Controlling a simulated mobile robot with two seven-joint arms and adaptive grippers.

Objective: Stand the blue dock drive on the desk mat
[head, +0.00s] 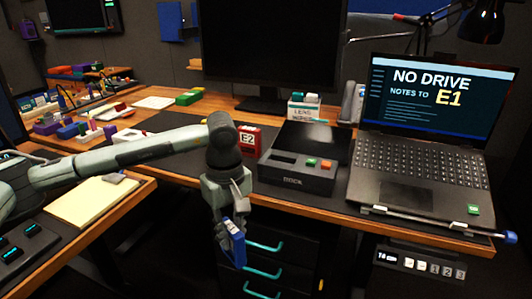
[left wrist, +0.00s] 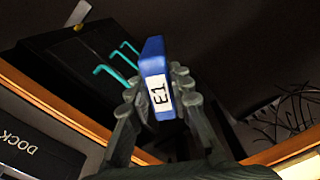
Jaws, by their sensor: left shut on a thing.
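The blue drive (head: 234,243) is in my left gripper (head: 228,232), in front of the desk's near edge and before the drawers. In the left wrist view the blue drive (left wrist: 158,80) shows a white label reading E1, and the fingers of the left gripper (left wrist: 158,95) are shut on its sides. The dark desk mat (head: 310,205) lies on the desk under the dock, partly hidden by my left arm. The black dock (head: 298,183) stands on it; part of it, lettered DOCK, shows in the left wrist view (left wrist: 30,145). My right gripper is not in view.
A red drive marked E2 (head: 249,141) stands left of the dock. A laptop (head: 420,165) reading "NO DRIVE, NOTES TO E1" stands at right. Drawers with teal handles (head: 265,271) are below the desk. A yellow pad (head: 92,203) lies at left.

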